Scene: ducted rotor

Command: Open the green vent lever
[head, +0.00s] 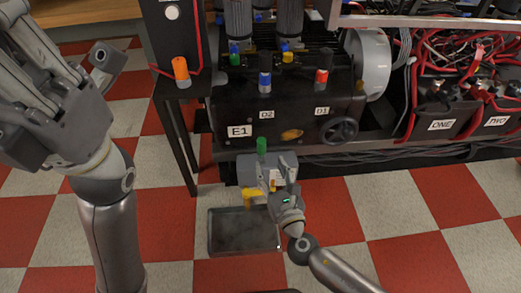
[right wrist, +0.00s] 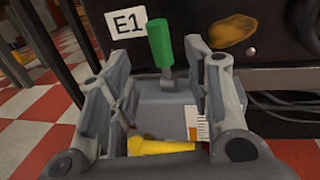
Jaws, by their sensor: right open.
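The green lever (head: 261,146) stands upright on a grey box (head: 246,172) low on the front of the black machine, below the E1 label. In the right wrist view the green lever (right wrist: 160,44) rises from a grey stem on the box top. My right gripper (head: 278,173) is open in front of the box. In its wrist view the fingers stand left and right of the lever, with clear gaps on both sides. My left gripper (head: 68,65) is at the upper left, away from the lever, with its fingers apart and nothing visible between them.
A yellow handle (right wrist: 160,146) lies in front of the grey box, below the green lever. A black handwheel (head: 338,131) is at the right. Orange, blue and red knobs sit higher up. A dark tray (head: 228,232) lies on the checkered floor. Cables hang at the right.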

